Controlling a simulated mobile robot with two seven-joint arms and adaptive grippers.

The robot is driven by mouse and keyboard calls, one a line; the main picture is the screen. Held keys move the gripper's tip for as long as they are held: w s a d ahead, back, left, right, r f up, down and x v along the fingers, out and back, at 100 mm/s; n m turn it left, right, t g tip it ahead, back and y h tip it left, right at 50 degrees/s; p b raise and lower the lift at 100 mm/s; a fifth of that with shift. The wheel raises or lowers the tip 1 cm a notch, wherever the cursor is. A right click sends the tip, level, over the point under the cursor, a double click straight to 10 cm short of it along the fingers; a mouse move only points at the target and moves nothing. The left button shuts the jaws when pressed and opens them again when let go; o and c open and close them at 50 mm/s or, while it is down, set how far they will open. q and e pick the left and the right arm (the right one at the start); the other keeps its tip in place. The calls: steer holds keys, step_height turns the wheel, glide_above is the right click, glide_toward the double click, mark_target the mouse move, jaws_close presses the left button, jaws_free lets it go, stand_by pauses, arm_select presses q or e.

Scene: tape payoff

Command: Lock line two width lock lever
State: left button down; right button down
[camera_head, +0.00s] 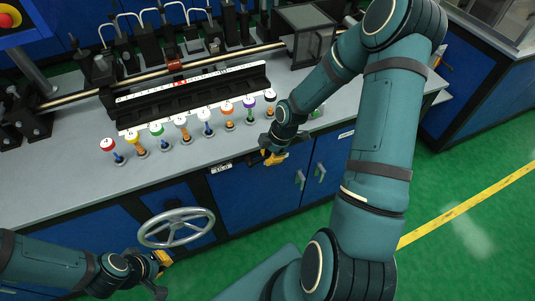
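No part is readable as the line two width lock lever. The cap markings are too small to read surely. My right gripper (271,151) is at the bench's front edge, just below the black-capped lever (270,95); its fingers are partly hidden and I see nothing surely held. My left gripper (161,274) is low at the front, below the handwheel, fingers apart and empty.
A grey handwheel (176,228) projects from the blue cabinet front between my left gripper and the bench. A black rail with a white scale (190,83) lies behind the levers. A clear-sided box (308,35) stands at the back right. Green floor is open at the right.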

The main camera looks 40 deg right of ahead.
steer(key=shift+d+f, duration=0.15)
steer(key=shift+f, duration=0.15)
stand_by(0.6)
